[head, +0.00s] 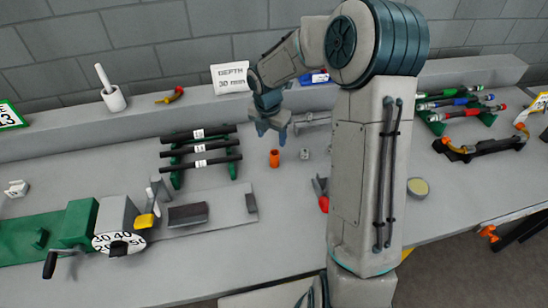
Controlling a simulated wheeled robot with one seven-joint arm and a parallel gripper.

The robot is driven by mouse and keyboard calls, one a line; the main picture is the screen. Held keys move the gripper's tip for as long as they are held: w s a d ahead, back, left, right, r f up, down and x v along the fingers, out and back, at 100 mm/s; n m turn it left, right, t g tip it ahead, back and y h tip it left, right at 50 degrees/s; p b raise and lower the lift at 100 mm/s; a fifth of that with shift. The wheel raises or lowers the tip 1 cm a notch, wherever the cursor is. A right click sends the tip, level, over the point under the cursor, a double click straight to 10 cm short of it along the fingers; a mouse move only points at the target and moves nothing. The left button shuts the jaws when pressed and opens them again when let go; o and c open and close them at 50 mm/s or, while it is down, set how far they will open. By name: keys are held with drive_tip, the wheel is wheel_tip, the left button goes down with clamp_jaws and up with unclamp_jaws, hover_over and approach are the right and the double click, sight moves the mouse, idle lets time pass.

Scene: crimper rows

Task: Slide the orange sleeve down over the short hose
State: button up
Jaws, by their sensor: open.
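A small orange sleeve (274,159) stands upright on the grey bench near the middle of the head view. My gripper (271,137) is open and empty, its fingers pointing down just above and slightly left of the sleeve in the picture. I cannot tell the exact gap between them. Black hoses (201,148) with white labels lie across a green rack (233,170) left of the sleeve. I cannot tell which hose is the short one, and no hose shows clearly inside the sleeve.
A green and grey machine with a numbered dial (119,242) and crank stands at left. Small white blocks (304,154) and a red-handled tool (323,196) lie right of the sleeve. My arm covers the bench behind it. Bare bench lies in front of the sleeve.

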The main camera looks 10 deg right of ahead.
sight(275, 158)
drive_tip(key=f, duration=0.6)
drive_tip(key=shift+w+d+f, duration=0.1)
drive_tip(key=shift+w+d, duration=0.15)
drive_tip(key=shift+w+d+f+p, duration=0.15)
drive_tip(key=shift+f, duration=0.8)
drive_tip(key=shift+w+d+f+p, duration=0.1)
drive_tip(key=shift+d+f+p, duration=0.05)
drive_tip(key=shift+f, duration=0.85)
drive_tip(key=shift+w+d+f+p, duration=0.15)
drive_tip(key=shift+f, duration=0.8)
drive_tip(key=c, duration=1.1)
